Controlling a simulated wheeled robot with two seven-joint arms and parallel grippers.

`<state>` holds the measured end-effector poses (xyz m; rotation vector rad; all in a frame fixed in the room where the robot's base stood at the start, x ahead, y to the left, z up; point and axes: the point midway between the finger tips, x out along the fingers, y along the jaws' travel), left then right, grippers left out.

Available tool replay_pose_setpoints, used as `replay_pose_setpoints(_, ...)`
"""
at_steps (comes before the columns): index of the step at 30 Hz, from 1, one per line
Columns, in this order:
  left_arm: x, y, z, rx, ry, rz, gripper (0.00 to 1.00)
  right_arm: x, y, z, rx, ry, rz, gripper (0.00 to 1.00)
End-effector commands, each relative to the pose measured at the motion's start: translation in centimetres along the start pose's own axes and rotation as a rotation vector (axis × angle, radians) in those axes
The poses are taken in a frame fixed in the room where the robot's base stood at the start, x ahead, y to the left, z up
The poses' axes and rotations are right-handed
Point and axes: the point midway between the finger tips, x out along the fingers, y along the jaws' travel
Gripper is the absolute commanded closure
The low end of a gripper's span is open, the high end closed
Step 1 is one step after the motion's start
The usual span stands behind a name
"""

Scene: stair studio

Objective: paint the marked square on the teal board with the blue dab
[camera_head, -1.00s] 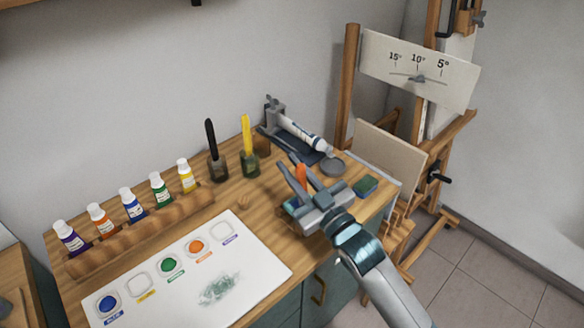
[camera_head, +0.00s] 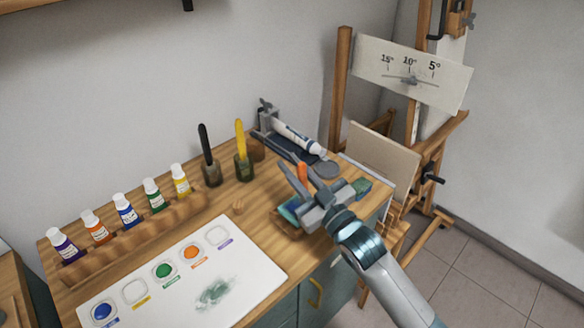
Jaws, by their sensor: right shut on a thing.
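The blue dab (camera_head: 102,311) sits in the near-left well of the white palette (camera_head: 258,270). My right gripper (camera_head: 299,170) is over the right part of the wooden bench, shut on an orange-handled tool (camera_head: 302,173). The tool's lower end is hidden by the gripper, so I cannot tell its tip. A teal piece (camera_head: 287,213) shows partly beneath the gripper, and a small teal-green block (camera_head: 362,188) lies to its right. I cannot tell that either is the teal board, and no marked square is visible. My left gripper is not in view.
The palette also has green (camera_head: 164,271) and orange (camera_head: 192,252) dabs and a grey-green smear. Several paint bottles (camera_head: 125,210) stand in a wooden rack. Black (camera_head: 207,150) and yellow (camera_head: 240,140) handles stand in jars behind. An easel (camera_head: 343,90) stands at the right.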

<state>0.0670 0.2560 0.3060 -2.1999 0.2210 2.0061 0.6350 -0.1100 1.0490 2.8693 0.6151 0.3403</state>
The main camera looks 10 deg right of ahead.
Motion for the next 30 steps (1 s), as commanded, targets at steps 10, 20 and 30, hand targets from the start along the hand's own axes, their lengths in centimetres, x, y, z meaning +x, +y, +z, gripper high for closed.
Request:
replay_pose_setpoints(10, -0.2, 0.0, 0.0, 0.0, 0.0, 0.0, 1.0, 0.3, 1.6, 0.3, -0.002, -0.001, 0.0, 1.0)
replay_pose_setpoints(20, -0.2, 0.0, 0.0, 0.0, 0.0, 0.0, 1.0, 0.3, 1.9, 0.3, 0.0, 0.0, 0.0, 1.0)
replay_pose_setpoints(30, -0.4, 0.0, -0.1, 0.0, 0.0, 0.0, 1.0, 1.1, 1.6, 0.5, 0.0, -0.001, 0.001, 1.0)
